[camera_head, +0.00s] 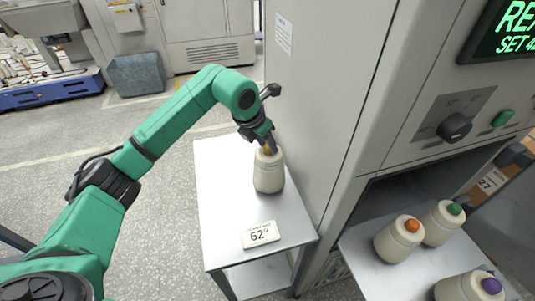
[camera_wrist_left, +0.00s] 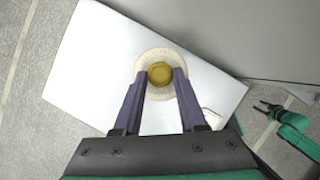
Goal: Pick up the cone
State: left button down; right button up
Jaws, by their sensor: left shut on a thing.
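The cone (camera_head: 269,174) is a cream, rounded yarn package with a yellow top. It stands upright on a small grey side table (camera_head: 225,205). My left gripper (camera_head: 266,146) comes down from above with its fingers shut on the cone's top. In the left wrist view the yellow top of the cone (camera_wrist_left: 161,74) sits between the tips of the dark fingers, with the pale body around it. My right gripper (camera_wrist_left: 264,106) shows small at the right of the left wrist view, with its two fingers apart and empty.
A card reading 62° (camera_head: 260,235) lies at the table's front. A tall grey cabinet (camera_head: 320,100) stands close on the right.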

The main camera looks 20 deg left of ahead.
pick_arm(q)
notch_tip(320, 180, up, 20)
jog(key=b, duration=0.2)
notch_tip(320, 180, up, 20)
jog(key=p, duration=1.6)
jog(key=shift+f, duration=0.1)
